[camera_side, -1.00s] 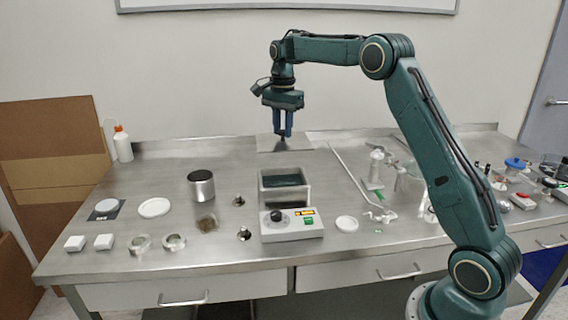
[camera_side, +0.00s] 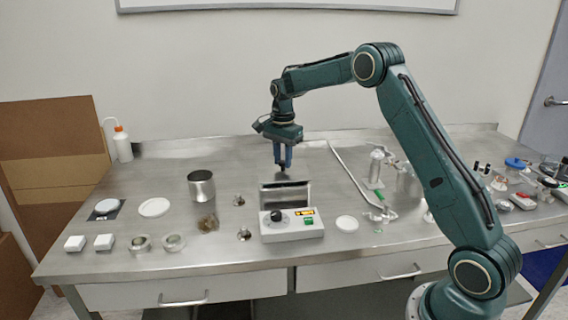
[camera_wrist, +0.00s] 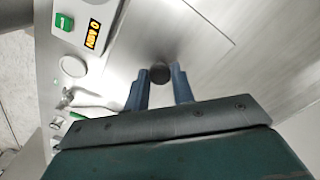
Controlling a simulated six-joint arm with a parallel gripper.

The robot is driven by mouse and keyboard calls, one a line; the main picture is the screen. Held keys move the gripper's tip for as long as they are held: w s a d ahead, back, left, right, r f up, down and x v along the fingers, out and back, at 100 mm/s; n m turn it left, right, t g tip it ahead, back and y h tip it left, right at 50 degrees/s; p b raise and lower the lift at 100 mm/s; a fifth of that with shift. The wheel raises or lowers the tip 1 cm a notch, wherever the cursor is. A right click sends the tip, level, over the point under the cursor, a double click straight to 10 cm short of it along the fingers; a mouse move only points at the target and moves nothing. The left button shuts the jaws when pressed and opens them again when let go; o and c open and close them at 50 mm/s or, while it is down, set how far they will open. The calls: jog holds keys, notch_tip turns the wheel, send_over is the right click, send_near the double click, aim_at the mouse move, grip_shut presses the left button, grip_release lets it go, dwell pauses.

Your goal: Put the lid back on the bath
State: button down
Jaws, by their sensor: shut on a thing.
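My gripper (camera_side: 283,168) is over the bath, its fingers pointing down. In the wrist view my gripper (camera_wrist: 160,78) is shut on the round dark knob (camera_wrist: 159,71) of the lid. The lid (camera_wrist: 205,45) is a flat shiny metal plate beneath the fingers.
A metal beaker (camera_side: 201,186) stands left of the bath. White discs, rings and small boxes lie further left. A white disc (camera_side: 347,223) and a stand with a glass clamp (camera_side: 380,212) are to the right. The bench behind the bath is clear.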

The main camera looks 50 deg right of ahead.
aim_at(283, 161)
jog(key=shift+f, duration=0.6)
jog(key=shift+f, duration=0.25)
jog(key=c, duration=1.2)
grip_release()
jog(key=shift+r, duration=0.1)
notch_tip(283, 161, up, 12)
jog(key=shift+r, duration=0.15)
